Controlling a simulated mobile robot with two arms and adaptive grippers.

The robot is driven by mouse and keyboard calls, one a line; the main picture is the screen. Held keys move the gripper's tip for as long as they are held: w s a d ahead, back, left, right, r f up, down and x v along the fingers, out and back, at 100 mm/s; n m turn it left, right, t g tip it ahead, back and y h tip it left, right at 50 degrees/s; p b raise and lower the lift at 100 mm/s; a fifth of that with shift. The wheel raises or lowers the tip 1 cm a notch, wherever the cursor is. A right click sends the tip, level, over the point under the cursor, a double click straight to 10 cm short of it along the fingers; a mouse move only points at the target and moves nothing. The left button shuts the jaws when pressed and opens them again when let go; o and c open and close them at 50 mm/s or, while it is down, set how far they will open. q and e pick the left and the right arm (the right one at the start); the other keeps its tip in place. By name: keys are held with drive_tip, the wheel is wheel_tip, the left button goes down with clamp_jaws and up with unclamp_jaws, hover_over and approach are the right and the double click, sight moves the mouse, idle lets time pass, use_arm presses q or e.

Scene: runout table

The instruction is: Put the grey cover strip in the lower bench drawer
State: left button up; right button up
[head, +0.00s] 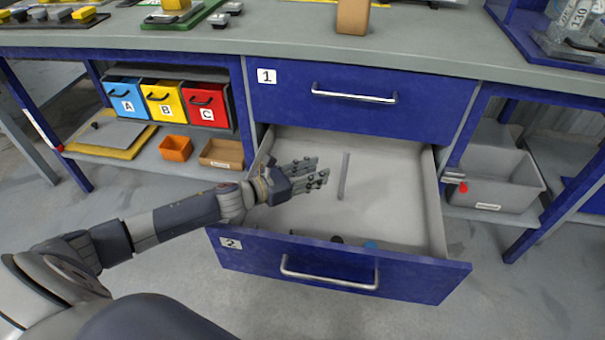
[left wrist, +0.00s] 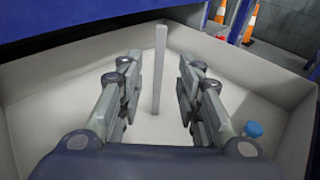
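The lower bench drawer (head: 415,272), marked 2, is pulled out, and its pale inside shows. The grey cover strip (head: 344,176) is inside the drawer's outline, slim and straight, just right of my left fingertips. In the left wrist view the strip (left wrist: 160,65) shows beyond and between the two fingers, with a gap on each side. I cannot tell whether it lies flat on the drawer floor. My left gripper (head: 321,172) is open and empty over the drawer. My right gripper is not in view.
The upper drawer (head: 360,110), marked 1, is shut above. A blue item (head: 370,245) and a dark one lie near the drawer front. Blue, yellow and red bins (head: 205,103) stand left; a grey bin (head: 490,185) stands right. Most of the drawer floor is clear.

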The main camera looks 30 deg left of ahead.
use_arm(q)
drive_tip(key=shift+v, duration=1.75)
